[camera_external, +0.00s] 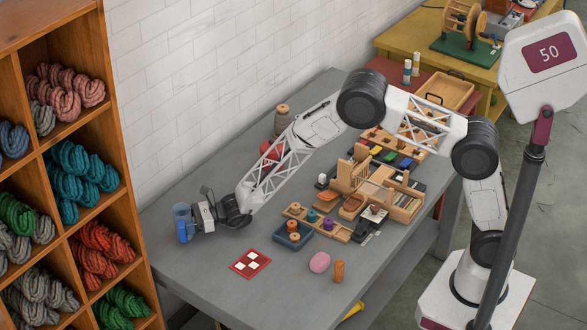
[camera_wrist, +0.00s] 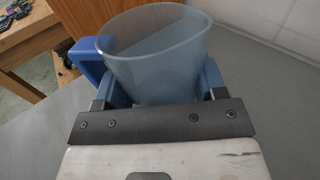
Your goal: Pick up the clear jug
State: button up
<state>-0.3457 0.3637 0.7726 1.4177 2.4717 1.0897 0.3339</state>
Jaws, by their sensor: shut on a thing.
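The clear jug (camera_wrist: 155,62) is a see-through, bluish vessel with a blue handle (camera_wrist: 88,62) on its left in the wrist view. It looks upright and empty. In the external view the jug (camera_external: 181,217) is at the left end of the grey table. My gripper (camera_wrist: 160,98) is shut on the jug, with one finger on each side of its body. In the external view my gripper (camera_external: 192,220) reaches it from the right. I cannot tell whether the jug's base touches the table.
The grey table (camera_external: 200,285) is bare around the jug. A red tile with white squares (camera_external: 250,263), a pink ball (camera_external: 319,262) and a blue tray (camera_external: 291,240) lie to the right. A wooden shelf of wool skeins (camera_external: 75,170) stands left, and a white brick wall (camera_external: 190,80) behind.

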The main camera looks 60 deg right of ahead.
jog(key=shift+r, duration=0.35)
jog(key=shift+r, duration=1.35)
jog(key=shift+s+r, duration=0.1)
jog(key=shift+s, duration=0.1)
jog(key=s+d, duration=0.3)
jog(key=s, duration=0.4)
jog(key=s+d+r, duration=0.1)
jog(key=s+d, duration=0.2)
jog(key=s, duration=0.4)
jog(key=shift+d+r, duration=0.2)
jog(key=shift+d, duration=0.1)
jog(key=shift+d, duration=0.15)
dwell(0.4)
